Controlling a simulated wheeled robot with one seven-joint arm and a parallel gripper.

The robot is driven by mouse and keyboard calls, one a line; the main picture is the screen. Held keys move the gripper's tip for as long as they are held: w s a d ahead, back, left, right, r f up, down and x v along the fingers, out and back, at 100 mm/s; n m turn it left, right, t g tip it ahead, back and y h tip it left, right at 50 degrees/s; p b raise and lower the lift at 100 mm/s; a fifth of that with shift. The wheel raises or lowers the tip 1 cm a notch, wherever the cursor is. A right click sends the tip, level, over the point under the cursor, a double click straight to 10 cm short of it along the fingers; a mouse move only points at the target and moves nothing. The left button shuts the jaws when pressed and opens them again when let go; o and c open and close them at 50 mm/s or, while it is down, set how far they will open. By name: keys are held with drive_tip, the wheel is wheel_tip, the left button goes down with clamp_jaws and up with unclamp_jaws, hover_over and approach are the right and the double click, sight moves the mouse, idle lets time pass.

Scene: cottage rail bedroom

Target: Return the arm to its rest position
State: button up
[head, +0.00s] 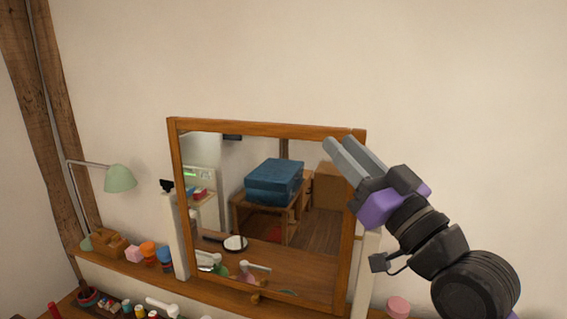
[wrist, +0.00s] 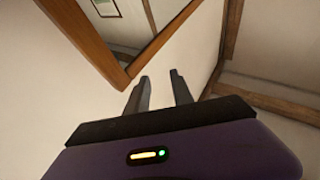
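My gripper (head: 338,142) is raised in front of the upper right corner of the wood-framed mirror (head: 270,125) in the head view. It points up and to the left, with its purple body below the grey fingers. In the wrist view the two fingertips (wrist: 160,76) stand apart with nothing between them. The mirror frame (wrist: 92,45) shows beyond them at the upper left of that view. How much room there is between the fingers and the mirror cannot be told.
A wooden shelf (head: 135,268) below the mirror holds a green lamp (head: 120,178), an orange-topped item (head: 148,249) and other small things. A pink round item (head: 398,306) sits at the lower right. A timber post (head: 35,110) stands at the left. The upper wall is bare.

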drive_tip(key=s+d+f+m+t+h, duration=0.1)
drive_tip(key=s+d+f+m+h, duration=0.4)
drive_tip(key=s+f+h, duration=0.4)
drive_tip(key=s+d+f+m+t+h, duration=0.2)
drive_tip(key=s+d+f+m+h, duration=0.4)
drive_tip(key=f, duration=0.5)
drive_tip(key=s+f+n+g+y, duration=0.1)
drive_tip(key=s+f+n+g, duration=0.1)
drive_tip(key=s+f, duration=0.4)
drive_tip(key=s+f+n+g+y, duration=0.1)
drive_tip(key=s+f+g, duration=0.2)
drive_tip(key=s, duration=1)
drive_tip(key=s+a+f+n+g+y, duration=0.1)
drive_tip(key=s+f+n+g, duration=0.1)
drive_tip(key=s+f, duration=0.6)
drive_tip(key=shift+s+f+n+g, duration=0.3)
drive_tip(key=shift+s+f+g, duration=0.1)
drive_tip(key=shift+s, duration=0.7)
drive_tip(key=shift+r, duration=0.1)
